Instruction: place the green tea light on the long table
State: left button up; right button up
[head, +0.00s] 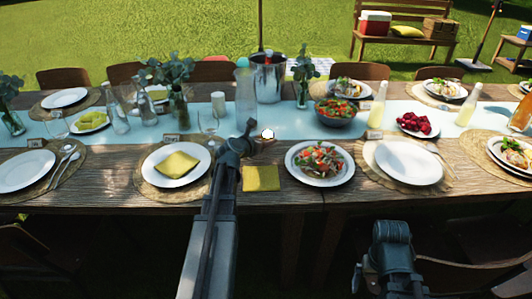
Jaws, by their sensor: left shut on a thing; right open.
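The long table (300,205) is wooden, with a pale blue runner, and spans the view. My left gripper (248,129) is over the table's middle, by the runner's near edge. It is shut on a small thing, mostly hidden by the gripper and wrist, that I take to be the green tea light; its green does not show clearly. A small bright whitish light (267,133) shows just right of the gripper; I cannot tell whether it is held or stands on the table. My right gripper (391,234) is open, low in front of the table's near edge, its fingers hard to make out.
Bare wood shows between the place settings.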

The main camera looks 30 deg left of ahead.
aim_at(265, 153)
pick_arm(q)
notch_tip(265, 153, down, 4)
jog(key=b, duration=0.3)
jog(key=shift+r+b, duration=0.2)
jog(key=shift+b, duration=0.1)
jog(key=shift+f, duration=0.2)
jog(key=o, duration=1.3)
jog(key=shift+o, duration=0.2)
jog(key=shift+r, duration=0.15)
jog(key=shift+s+r, duration=0.15)
jog(key=shift+r, duration=0.1)
jog(key=p+v, duration=0.4)
jog(key=v, duration=0.7)
jog(key=shift+s+p, duration=0.3)
jog(key=shift+s, duration=0.05)
jog(key=shift+w, duration=0.1)
